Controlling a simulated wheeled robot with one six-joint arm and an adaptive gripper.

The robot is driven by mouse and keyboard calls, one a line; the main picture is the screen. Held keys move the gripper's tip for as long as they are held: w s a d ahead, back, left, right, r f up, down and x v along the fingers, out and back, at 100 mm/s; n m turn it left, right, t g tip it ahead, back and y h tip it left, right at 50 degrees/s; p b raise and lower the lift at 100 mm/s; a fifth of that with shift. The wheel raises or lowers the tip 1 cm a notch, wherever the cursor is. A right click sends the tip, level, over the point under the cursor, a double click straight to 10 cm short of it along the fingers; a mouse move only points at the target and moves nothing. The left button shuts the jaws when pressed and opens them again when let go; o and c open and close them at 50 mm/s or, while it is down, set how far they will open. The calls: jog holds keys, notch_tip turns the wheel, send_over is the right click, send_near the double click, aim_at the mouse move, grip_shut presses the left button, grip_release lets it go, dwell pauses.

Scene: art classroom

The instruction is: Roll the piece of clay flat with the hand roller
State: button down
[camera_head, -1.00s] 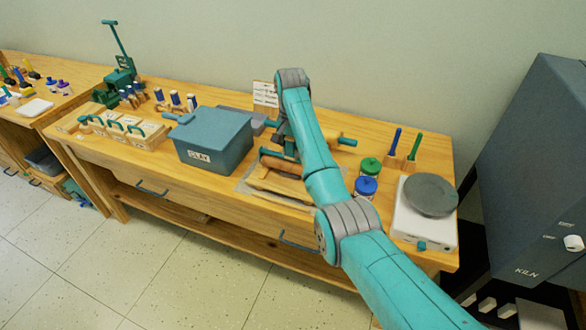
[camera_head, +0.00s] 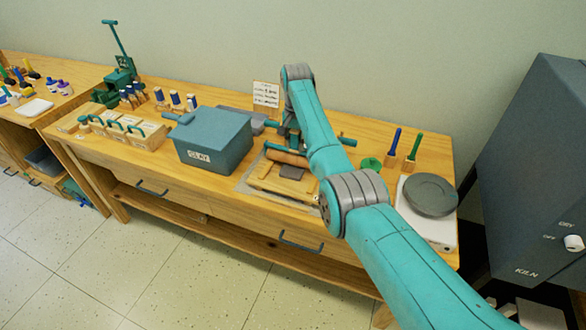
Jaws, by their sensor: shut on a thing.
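The hand roller (camera_head: 286,157), an orange-brown cylinder with teal handle ends, lies across a wooden frame on the bench. The piece of clay (camera_head: 291,173) is a small grey-brown slab in front of the roller, between the frame's wooden strips. My gripper (camera_head: 291,142) is above the roller, partly hidden by my arm, and is shut on the roller's handle part. The exact finger contact is hidden. The board (camera_head: 249,187) under the frame shows at its left edge.
A blue-grey clay bin (camera_head: 213,142) stands left of the board. A green-lidded jar (camera_head: 369,164), upright tools (camera_head: 411,151) and a wheel-topped scale (camera_head: 430,196) stand to the right. A card (camera_head: 266,94) stands behind. The kiln (camera_head: 540,180) is at far right.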

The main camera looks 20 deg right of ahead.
jog(key=shift+w+d+r, duration=0.1)
jog(key=shift+w, duration=0.05)
jog(key=shift+s+a+f, duration=0.2)
jog(key=shift+s+a, duration=0.15)
jog(key=shift+s, duration=0.2)
jog(key=shift+s+a+f, duration=0.15)
jog(key=shift+s+a, duration=0.2)
jog(key=shift+s, duration=0.15)
jog(key=shift+s+a+r, duration=0.1)
jog(key=shift+s+a, duration=0.3)
jog(key=shift+s, duration=0.1)
jog(key=shift+s+a, duration=0.1)
jog(key=shift+s+a+r, duration=0.1)
jog(key=shift+s+a, duration=0.3)
jog(key=shift+s, duration=0.15)
jog(key=shift+w, duration=0.1)
